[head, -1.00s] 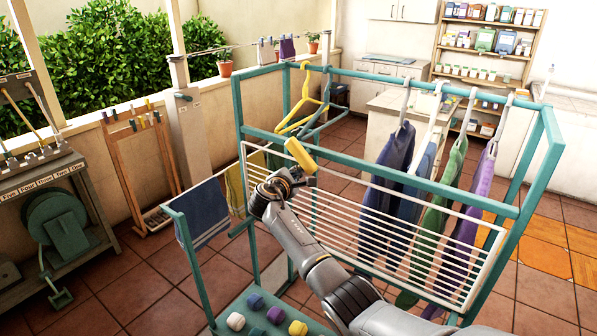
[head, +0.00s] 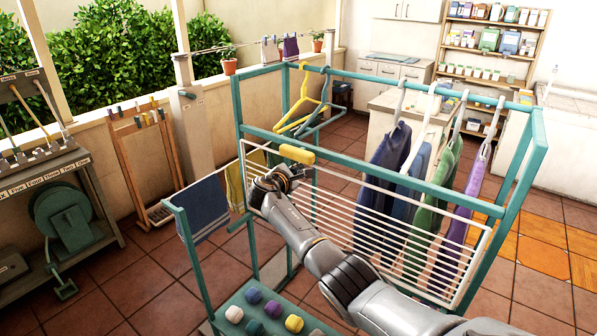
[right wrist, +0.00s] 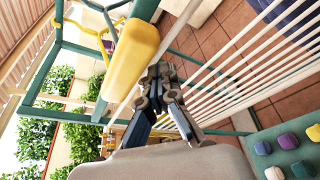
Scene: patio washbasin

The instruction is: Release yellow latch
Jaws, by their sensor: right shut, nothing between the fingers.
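The yellow latch (head: 297,154) sits on the teal rail at the top of the white slatted drying panel (head: 400,225). It lies nearly in line with the rail. In the right wrist view the latch (right wrist: 131,55) is large, just left of my right gripper (right wrist: 162,72). My right gripper (head: 284,176) is shut and empty, just below and slightly left of the latch in the head view. It appears apart from the latch, though its fingertips are partly hard to make out. The panel stands up against the teal frame (head: 390,80). My left gripper is not in view.
Yellow (head: 304,105) and teal hangers hang behind the latch. Several garments hang behind the panel, including a green one (head: 435,190). A blue towel (head: 205,210) hangs at the left. Coloured blocks (head: 294,323) lie on the teal lower shelf.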

